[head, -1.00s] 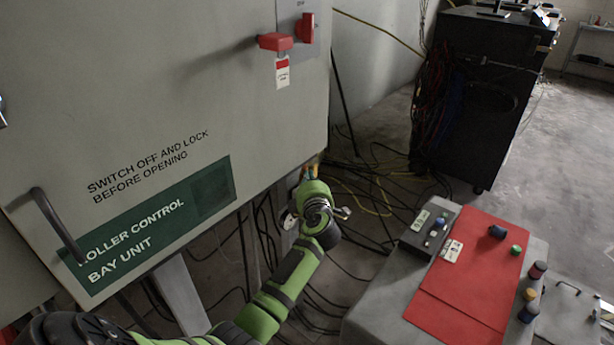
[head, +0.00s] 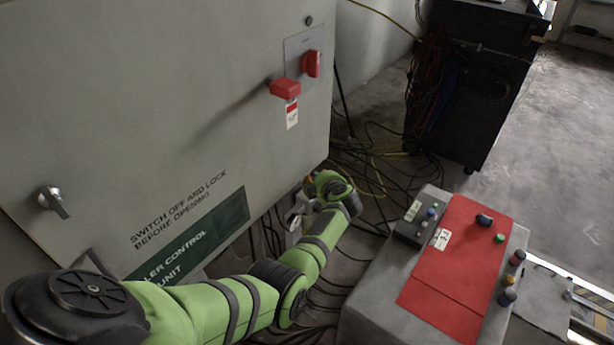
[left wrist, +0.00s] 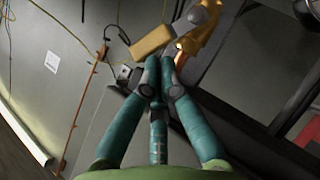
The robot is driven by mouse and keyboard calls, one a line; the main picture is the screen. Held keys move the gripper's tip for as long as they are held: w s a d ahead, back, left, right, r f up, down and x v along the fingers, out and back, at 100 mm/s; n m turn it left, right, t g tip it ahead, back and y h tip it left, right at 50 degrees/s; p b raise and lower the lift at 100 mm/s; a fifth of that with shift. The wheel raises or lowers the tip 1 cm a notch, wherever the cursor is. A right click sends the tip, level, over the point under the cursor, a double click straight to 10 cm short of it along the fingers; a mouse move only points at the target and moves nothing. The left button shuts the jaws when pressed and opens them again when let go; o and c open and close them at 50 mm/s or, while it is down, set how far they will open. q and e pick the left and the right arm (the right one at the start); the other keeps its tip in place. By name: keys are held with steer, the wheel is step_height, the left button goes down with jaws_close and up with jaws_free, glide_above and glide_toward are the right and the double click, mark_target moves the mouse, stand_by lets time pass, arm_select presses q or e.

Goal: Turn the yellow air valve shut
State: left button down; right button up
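The yellow valve handle (left wrist: 153,41) shows in the left wrist view, at upper middle, beside an orange-brass valve body (left wrist: 197,42). My left gripper (left wrist: 159,68) has teal fingers that come together at their tips, just below the handle in the picture. The tips look shut with nothing visible between them; I cannot tell whether they touch the handle. In the head view my left arm reaches to the lower right edge of the grey cabinet (head: 200,90). The valve cannot be made out there. My right gripper is not in view.
Red switch handles (head: 286,88) stick out of the cabinet front. Loose cables (head: 372,175) lie on the floor by the hand. A grey console (head: 375,305) with a red top stands right of the arm. A black cart (head: 465,100) stands behind.

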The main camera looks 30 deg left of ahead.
arm_select(q)
steer(key=shift+w+d+f+m+g+b, duration=0.1)
steer(key=shift+w+f+m+g+b, duration=0.25)
steer(key=shift+w+g+b, duration=0.65)
steer(key=shift+w+d+f+m+g+b, duration=0.1)
steer(key=shift+w+f+m+b, duration=0.3)
steer(key=shift+b, duration=1.15)
steer(key=shift+w+f+m+g+b, duration=0.15)
steer(key=shift+w+f+g+b, duration=0.3)
steer(key=shift+w+b, duration=0.7)
steer(key=shift+s, duration=0.1)
